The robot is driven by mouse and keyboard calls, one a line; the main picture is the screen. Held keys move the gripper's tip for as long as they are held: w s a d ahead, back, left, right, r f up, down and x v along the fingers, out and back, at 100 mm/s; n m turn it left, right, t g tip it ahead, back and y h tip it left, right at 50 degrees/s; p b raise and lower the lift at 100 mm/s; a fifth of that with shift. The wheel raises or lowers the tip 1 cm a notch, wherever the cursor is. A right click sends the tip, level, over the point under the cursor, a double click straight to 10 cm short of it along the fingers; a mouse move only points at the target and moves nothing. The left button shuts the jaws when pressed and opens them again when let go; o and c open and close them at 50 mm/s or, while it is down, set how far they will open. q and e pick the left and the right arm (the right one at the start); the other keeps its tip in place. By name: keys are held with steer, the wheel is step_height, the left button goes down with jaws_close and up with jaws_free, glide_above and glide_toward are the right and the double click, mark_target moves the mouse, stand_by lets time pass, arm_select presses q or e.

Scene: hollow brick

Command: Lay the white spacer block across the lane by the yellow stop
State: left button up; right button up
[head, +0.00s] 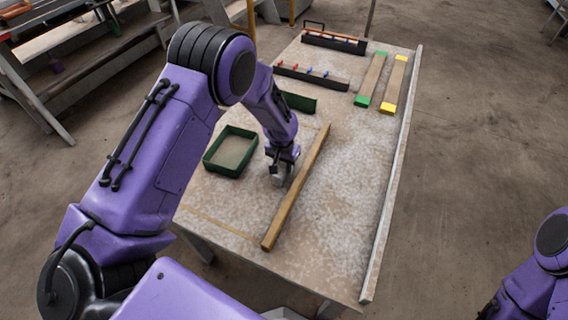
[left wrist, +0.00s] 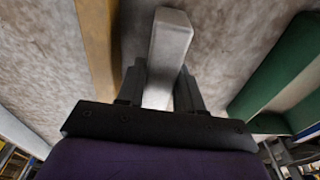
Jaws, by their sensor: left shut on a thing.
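My left gripper (head: 283,165) is shut on the white spacer block (head: 279,180), just left of a long wooden bar (head: 298,185). The left wrist view shows the pale block (left wrist: 171,40) between the two dark fingers (left wrist: 162,90), sticking out beyond them. I cannot tell whether the block touches the table. Two flat strips lie at the table's far right, one with yellow ends (head: 388,108) and one with green ends (head: 362,101). Which yellow part is the stop is not clear. My right gripper is out of view.
A green tray (head: 207,165) stands left of my left gripper. Dark racks with red and blue pieces (head: 312,80) stand at the back. A pale rail (head: 390,190) edges the table's right side. The tabletop (head: 345,200) between bar and rail is clear.

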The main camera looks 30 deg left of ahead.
mark_target(282, 167)
arm_select(q)
steer(key=shift+f, duration=0.15)
steer(key=o, duration=1)
steer(key=shift+o, duration=0.2)
step_height(282, 167, up, 12)
steer(key=s, duration=0.1)
steer(key=shift+s+p, duration=0.2)
steer(key=shift+p, duration=0.15)
steer(key=shift+r, duration=0.2)
